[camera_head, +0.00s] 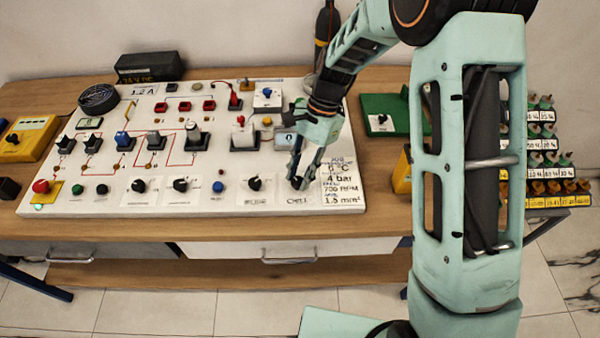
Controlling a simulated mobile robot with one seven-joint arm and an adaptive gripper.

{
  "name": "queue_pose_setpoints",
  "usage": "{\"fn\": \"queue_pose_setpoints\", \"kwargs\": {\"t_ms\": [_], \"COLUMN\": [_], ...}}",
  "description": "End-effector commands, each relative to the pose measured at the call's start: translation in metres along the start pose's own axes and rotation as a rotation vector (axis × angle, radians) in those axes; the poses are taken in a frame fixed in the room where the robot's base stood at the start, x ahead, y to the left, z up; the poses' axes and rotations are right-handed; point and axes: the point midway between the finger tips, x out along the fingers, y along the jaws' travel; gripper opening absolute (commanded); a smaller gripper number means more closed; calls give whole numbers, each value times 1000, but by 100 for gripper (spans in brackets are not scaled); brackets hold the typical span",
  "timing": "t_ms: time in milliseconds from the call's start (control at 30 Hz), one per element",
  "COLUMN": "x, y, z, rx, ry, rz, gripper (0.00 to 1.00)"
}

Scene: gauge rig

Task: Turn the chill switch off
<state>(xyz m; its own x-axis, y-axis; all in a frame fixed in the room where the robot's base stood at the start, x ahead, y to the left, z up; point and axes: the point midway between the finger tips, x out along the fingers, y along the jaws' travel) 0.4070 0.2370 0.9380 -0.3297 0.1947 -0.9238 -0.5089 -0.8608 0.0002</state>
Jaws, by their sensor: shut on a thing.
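The chill switch (297,184) is a small black knob at the front right of the white panel (225,205). A short label, too blurred to read surely, lies just in front of it. My gripper (300,180) points down over the knob, with its dark fingers closed on it. The fingers hide much of the knob, so I cannot tell which way it points.
Several black rotary knobs, such as one (254,183) to the left, line the panel's front. Taller lever switches (244,134) stand behind. A printed card (342,185) lies right of my gripper. A green board (385,115) is at the back right.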

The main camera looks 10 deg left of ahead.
Motion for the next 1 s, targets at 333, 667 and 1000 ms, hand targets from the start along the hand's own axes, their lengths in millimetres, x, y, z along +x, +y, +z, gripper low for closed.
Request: {"fn": "queue_pose_setpoints", "kwargs": {"t_ms": [333, 667, 1000], "x": [0, -10, -78], "y": [0, -1, -1], "z": [0, -1, -1], "rx": [0, 0, 0], "ry": [0, 3, 4], "rz": [0, -3, -4], "gripper": [42, 42, 42]}}
